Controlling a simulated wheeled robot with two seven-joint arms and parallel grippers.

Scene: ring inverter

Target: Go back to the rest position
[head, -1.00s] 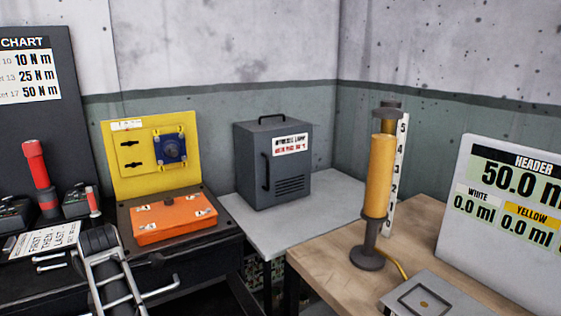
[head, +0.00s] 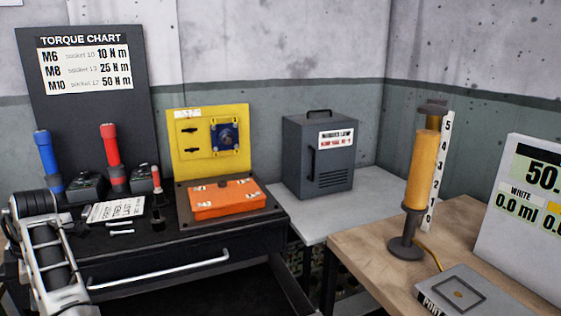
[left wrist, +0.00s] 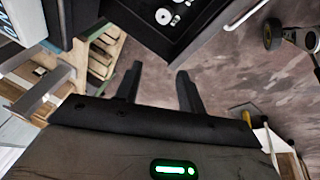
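My left gripper (left wrist: 158,80) shows in the left wrist view with its two dark fingers apart and nothing between them. Below it in that view are a brown mottled floor and an open dark drawer. In the head view, my left arm comes in at the lower left, over the left end of the black tool cabinet (head: 190,255). Its gripper is not visible there. My right gripper is in neither view. An orange box (head: 228,197) sits in front of a yellow panel (head: 188,151) with a blue square unit (head: 224,137), clear of my arm.
Blue (head: 46,155) and red (head: 111,145) handled tools stand before the torque chart (head: 85,65). A grey lamp box (head: 320,155) is on a grey table. A yellow cylinder (head: 422,172) and a display (head: 530,220) stand on the wooden table at right. A cabinet drawer is open.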

